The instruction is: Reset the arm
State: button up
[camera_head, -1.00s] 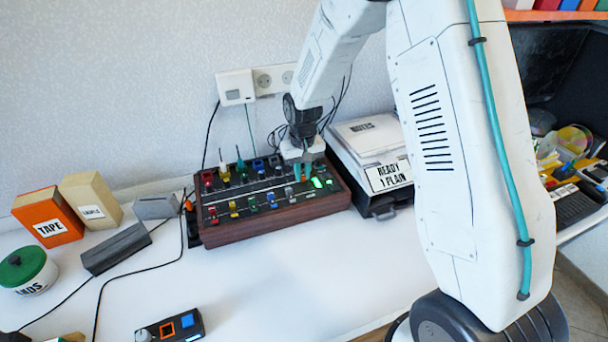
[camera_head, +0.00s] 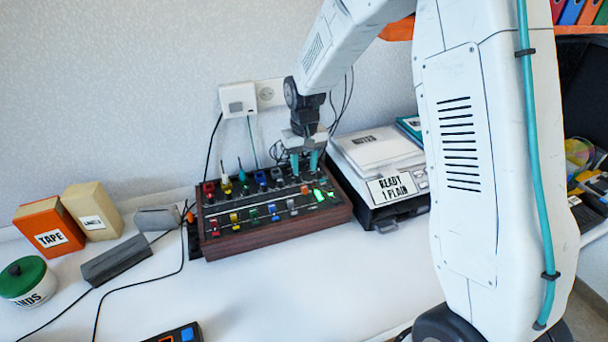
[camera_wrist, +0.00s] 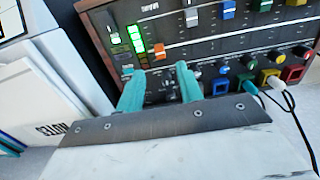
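My gripper (camera_head: 304,162) hangs above the right rear part of a dark mixing console with wooden sides (camera_head: 275,234). Its two teal fingers are apart with nothing between them. In the wrist view the gripper (camera_wrist: 160,80) points at the console (camera_wrist: 235,45), near an orange slider cap (camera_wrist: 158,51) and lit green indicators (camera_wrist: 137,38). The fingers hide part of the panel. My white arm reaches down from the upper right in the head view.
An orange TAPE box (camera_head: 48,228), a green-lidded tin (camera_head: 26,280) and cables lie left. The table in front is mostly clear.

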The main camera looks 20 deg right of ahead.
jog(key=shift+r, duration=0.3)
jog(key=s+d+r, duration=0.1)
jog(key=s+r, duration=0.5)
jog(key=s, duration=0.5)
jog(key=s+d+r+t, duration=0.1)
jog(key=s+r, duration=0.5)
jog(key=s, duration=0.6)
jog(key=s+d+r, duration=0.1)
jog(key=s+r, duration=0.5)
jog(key=s, duration=0.6)
jog(key=shift+s+r, duration=0.25)
dwell(2.1)
